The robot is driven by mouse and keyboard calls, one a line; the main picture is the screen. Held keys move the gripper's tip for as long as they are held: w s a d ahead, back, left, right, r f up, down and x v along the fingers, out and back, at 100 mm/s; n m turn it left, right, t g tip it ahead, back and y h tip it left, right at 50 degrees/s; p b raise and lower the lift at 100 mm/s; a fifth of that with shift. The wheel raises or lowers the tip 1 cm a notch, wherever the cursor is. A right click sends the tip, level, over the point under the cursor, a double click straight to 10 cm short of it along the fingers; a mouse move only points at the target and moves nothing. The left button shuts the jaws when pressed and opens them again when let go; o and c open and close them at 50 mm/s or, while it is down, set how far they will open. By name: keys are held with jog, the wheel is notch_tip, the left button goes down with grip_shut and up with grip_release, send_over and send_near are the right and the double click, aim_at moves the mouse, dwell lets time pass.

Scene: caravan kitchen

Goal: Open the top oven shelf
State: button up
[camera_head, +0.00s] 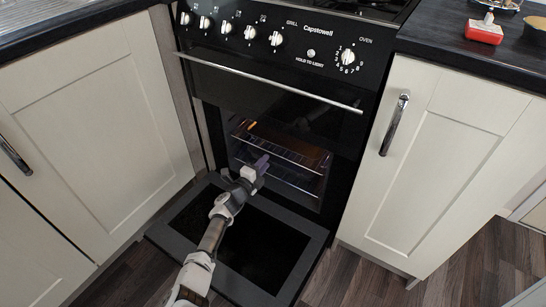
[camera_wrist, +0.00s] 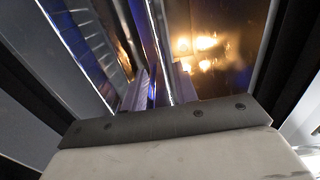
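The oven (camera_head: 330,130) is black, with its lower door (camera_head: 265,250) folded down flat. Inside are wire shelves: the top oven shelf (camera_head: 290,151) and a lower one (camera_head: 300,186). My gripper (camera_head: 262,161) is at the mouth of the cavity, around the left part of the shelf fronts. In the wrist view its two fingers (camera_wrist: 160,88) stand apart, with shiny metal shelf bars (camera_wrist: 157,45) showing between and beyond them. The gripper looks open. Whether a finger touches the shelf cannot be told. My gripper hides part of the lower shelf's front.
The upper oven door has a long bar handle (camera_head: 275,81) above the cavity. Cream cabinets stand at left (camera_head: 100,110) and right (camera_head: 440,160). The right cabinet has a metal handle (camera_head: 394,123). Wood floor (camera_head: 135,275) shows around the lowered door.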

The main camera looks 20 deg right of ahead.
aim_at(273, 153)
jog(key=shift+b+x, duration=1.2)
jog(key=shift+x, duration=2.1)
grip_shut()
